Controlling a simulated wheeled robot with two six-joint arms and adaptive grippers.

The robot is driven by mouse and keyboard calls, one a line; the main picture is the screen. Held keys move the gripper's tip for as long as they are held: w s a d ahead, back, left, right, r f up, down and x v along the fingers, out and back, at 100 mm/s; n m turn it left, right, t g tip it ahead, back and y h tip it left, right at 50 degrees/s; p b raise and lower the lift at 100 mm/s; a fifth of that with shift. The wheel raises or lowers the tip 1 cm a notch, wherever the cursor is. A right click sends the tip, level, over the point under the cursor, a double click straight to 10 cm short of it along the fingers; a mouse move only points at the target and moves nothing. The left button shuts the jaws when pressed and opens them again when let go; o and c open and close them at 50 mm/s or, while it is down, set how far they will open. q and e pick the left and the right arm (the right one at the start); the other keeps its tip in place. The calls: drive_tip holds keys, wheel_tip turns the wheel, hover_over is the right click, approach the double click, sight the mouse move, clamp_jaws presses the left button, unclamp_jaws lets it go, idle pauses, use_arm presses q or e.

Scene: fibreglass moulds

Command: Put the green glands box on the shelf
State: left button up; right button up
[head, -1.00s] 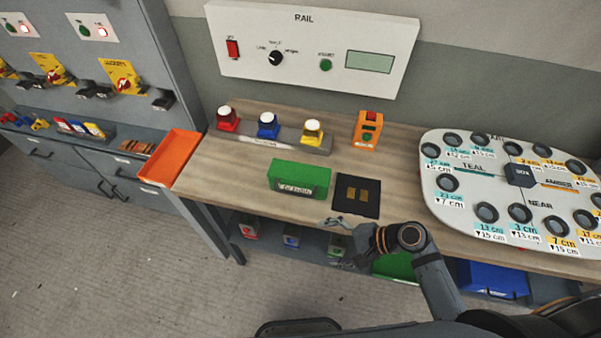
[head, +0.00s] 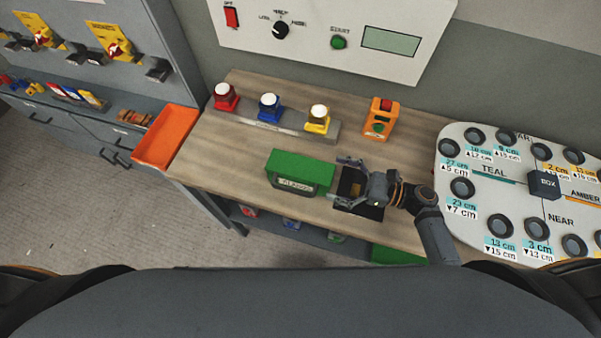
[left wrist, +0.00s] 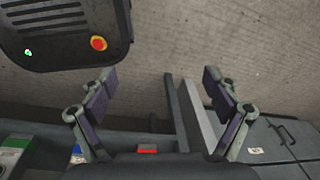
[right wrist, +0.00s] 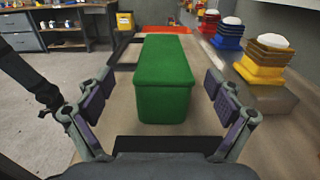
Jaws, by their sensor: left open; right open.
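The green glands box (head: 300,170) lies on the wooden bench top, with its label on the near side. In the right wrist view the green box (right wrist: 165,80) stands straight ahead, between the finger lines but beyond the tips. My right gripper (head: 350,174) is open just right of the box, over the black mat, and apart from it. Its fingers also show in the right wrist view (right wrist: 163,102). My left gripper (left wrist: 160,95) is open and empty, with floor and grey furniture beyond it. A shelf (head: 310,232) runs under the bench, partly hidden.
An orange tray (head: 166,138) is at the bench's left end. Red, blue and yellow buttons (head: 269,107) stand behind the box, with an orange switch box (head: 381,118) to their right. A white board with holes (head: 475,211) fills the right side.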

sight(309, 170)
drive_tip(key=shift+w+f, duration=0.25)
drive_tip(key=shift+f, duration=0.8)
drive_tip(key=shift+p+x, duration=0.3)
drive_tip(key=shift+x, duration=0.5)
drive_tip(key=shift+a, duration=0.2)
drive_tip(key=p+x, duration=0.2)
drive_tip(key=x, duration=0.3)
drive_tip(key=shift+w+a, duration=0.1)
drive_tip(key=shift+w, duration=0.05)
drive_tip(key=shift+a, duration=0.15)
drive_tip(key=c, duration=0.5)
use_arm(q)
drive_tip(key=w+r, duration=0.2)
drive_tip(key=shift+w+d+r, duration=0.1)
drive_tip(key=shift+w+r, duration=0.15)
drive_tip(key=shift+r, duration=0.05)
use_arm(e)
drive_tip(key=c, duration=1)
